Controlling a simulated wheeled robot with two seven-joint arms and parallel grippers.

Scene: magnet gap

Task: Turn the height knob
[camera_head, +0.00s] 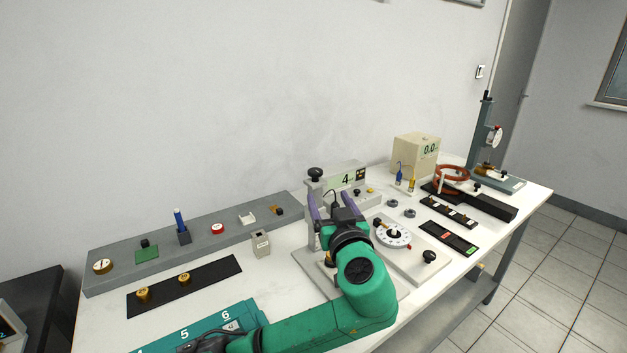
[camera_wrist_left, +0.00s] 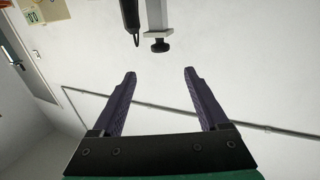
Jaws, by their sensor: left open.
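A black knob (camera_head: 315,173) sits on top of a light upright post (camera_head: 314,186) on a grey stand plate; I take it for the height knob, as I can read no label. In the left wrist view the knob (camera_wrist_left: 160,46) appears upside down on its pale post, beyond the fingertips and roughly centred between them. My left gripper (camera_head: 328,195) has its purple fingers apart beside the post. In the left wrist view the gripper (camera_wrist_left: 159,74) is open with nothing between its fingers, and the knob is clear of both. My green left arm hides part of the stand.
A display box reading 4 (camera_head: 346,177) stands behind the gripper. A dial plate (camera_head: 391,233) with another black knob (camera_head: 429,257) lies to the right. A dark probe-like rod (camera_wrist_left: 130,14) hangs beside the post. A grey ledge (camera_head: 200,243) with small parts runs along the wall at left.

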